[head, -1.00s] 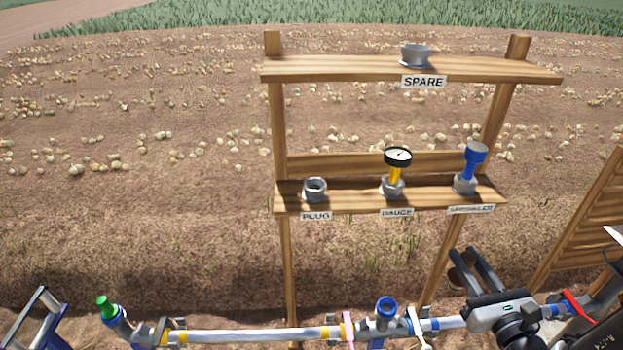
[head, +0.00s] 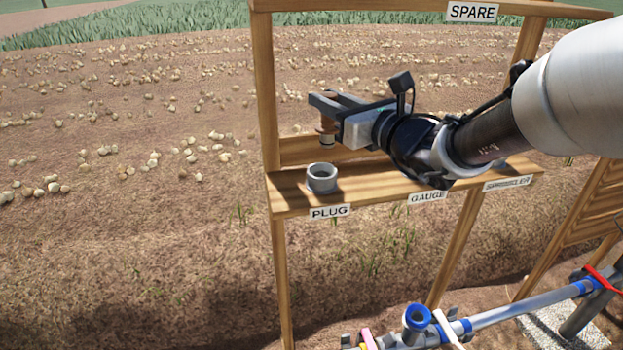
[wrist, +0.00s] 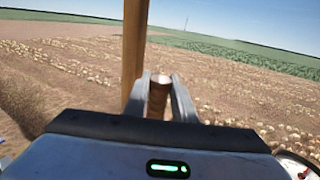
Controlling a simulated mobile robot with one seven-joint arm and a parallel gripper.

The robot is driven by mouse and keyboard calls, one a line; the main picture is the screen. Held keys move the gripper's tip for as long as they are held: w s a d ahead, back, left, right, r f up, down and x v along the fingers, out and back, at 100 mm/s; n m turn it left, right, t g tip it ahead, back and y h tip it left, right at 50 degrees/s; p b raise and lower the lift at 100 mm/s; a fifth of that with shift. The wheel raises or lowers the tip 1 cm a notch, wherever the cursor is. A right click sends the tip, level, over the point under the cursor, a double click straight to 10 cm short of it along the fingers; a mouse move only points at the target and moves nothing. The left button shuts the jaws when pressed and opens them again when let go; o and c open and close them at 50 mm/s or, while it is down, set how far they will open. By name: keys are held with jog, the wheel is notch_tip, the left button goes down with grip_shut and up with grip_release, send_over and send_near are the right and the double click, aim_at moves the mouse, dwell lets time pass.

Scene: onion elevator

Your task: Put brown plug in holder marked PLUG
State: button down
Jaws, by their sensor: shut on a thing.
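The brown plug (head: 327,128) is held upright between the fingers of my gripper (head: 322,112), its lower end hanging free. In the wrist view the plug (wrist: 158,98) shows between the two fingertips (wrist: 159,92). The PLUG holder (head: 321,178) is a grey ring on the lower shelf above the PLUG label (head: 330,212). It looks empty from here. The plug appears above the holder and apart from it; how well the two line up in depth I cannot tell.
The lower shelf (head: 290,201) carries GAUGE (head: 428,197) and SPRINKLER (head: 508,183) labels. My arm hides the things standing there. A wooden post (head: 268,100) stands left of the holder. A pipe with a blue-topped fitting (head: 418,318) runs below.

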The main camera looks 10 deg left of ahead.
aim_at(322, 146)
jog(key=shift+s+a, duration=0.1)
jog(key=shift+a, duration=0.4)
notch_tip(322, 146, down, 9)
jog(key=b, duration=0.2)
jog(key=shift+b, duration=0.4)
jog(key=shift+f, duration=0.1)
jog(key=shift+f, duration=0.2)
jog(key=c, duration=1.5)
grip_release()
jog(key=shift+r, duration=0.1)
jog(key=shift+o, duration=0.2)
jog(key=shift+r, duration=0.1)
